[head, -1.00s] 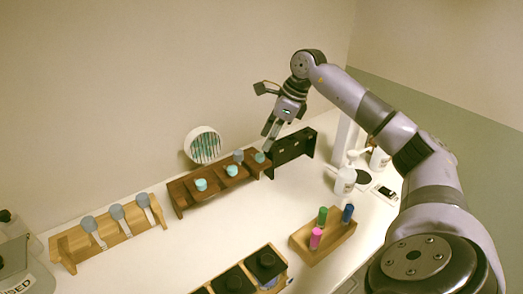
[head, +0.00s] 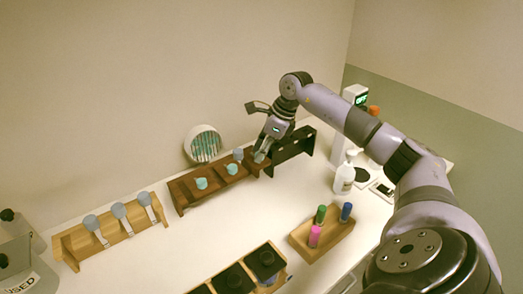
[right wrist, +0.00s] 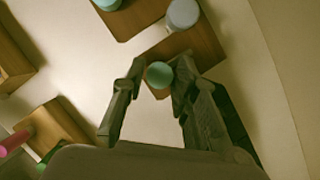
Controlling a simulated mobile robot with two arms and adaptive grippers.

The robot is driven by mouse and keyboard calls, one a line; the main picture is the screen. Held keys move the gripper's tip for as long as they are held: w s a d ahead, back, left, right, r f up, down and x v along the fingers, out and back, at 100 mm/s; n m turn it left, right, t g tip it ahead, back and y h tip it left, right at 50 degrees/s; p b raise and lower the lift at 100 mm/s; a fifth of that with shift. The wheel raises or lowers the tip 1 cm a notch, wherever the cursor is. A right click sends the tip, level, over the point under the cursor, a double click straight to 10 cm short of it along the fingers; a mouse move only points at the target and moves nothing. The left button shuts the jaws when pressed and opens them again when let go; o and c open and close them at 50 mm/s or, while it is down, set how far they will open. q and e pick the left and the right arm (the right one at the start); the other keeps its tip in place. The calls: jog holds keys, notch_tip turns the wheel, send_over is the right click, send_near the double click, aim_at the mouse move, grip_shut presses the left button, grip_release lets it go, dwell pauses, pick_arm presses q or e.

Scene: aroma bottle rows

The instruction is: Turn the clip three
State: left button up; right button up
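My right gripper (head: 261,150) is over the right end of a dark brown wooden rack (head: 187,199) that holds teal round-topped pieces. In the right wrist view its two fingers (right wrist: 157,82) stand apart, with the rightmost teal piece (right wrist: 159,75) between their tips. The left finger shows a gap to it; whether the right finger touches it I cannot tell. Two more teal pieces, a left one (head: 201,183) and a middle one (head: 232,168), sit along the rack. A grey-blue round top (head: 238,154) stands behind them. No piece is clearly recognisable as a clip. My left gripper is not in view.
A black rack (head: 298,147) stands right beside the brown one. A light wooden rack (head: 72,250) with several grey-blue round-topped pieces is at left. A wooden block (head: 330,243) with coloured sticks and a white pump bottle (head: 345,176) are at right.

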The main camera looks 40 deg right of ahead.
grip_shut()
jog(key=shift+n, duration=0.4)
jog(key=n+g+y, duration=0.1)
jog(key=n, duration=0.2)
jog(key=shift+w+r, duration=0.1)
jog(key=shift+w, duration=0.05)
jog(key=n+g, duration=0.1)
jog(key=n, duration=0.2)
jog(key=shift+w+d+n+y, duration=0.1)
jog(key=shift+n+y, duration=0.2)
jog(key=n+g, duration=0.1)
jog(key=n, duration=0.1)
jog(key=n+g, duration=0.1)
jog(key=n, duration=0.2)
jog(key=shift+w+g+b, duration=0.1)
jog(key=shift+g+b, duration=0.2)
jog(key=shift+b, duration=0.05)
jog(key=n, duration=0.2)
jog(key=n+g, duration=0.1)
jog(key=n, duration=0.2)
jog(key=shift+w+g+h, duration=0.1)
jog(key=shift+g+h, duration=0.2)
jog(key=shift+h, duration=0.1)
jog(key=shift+n, duration=0.4)
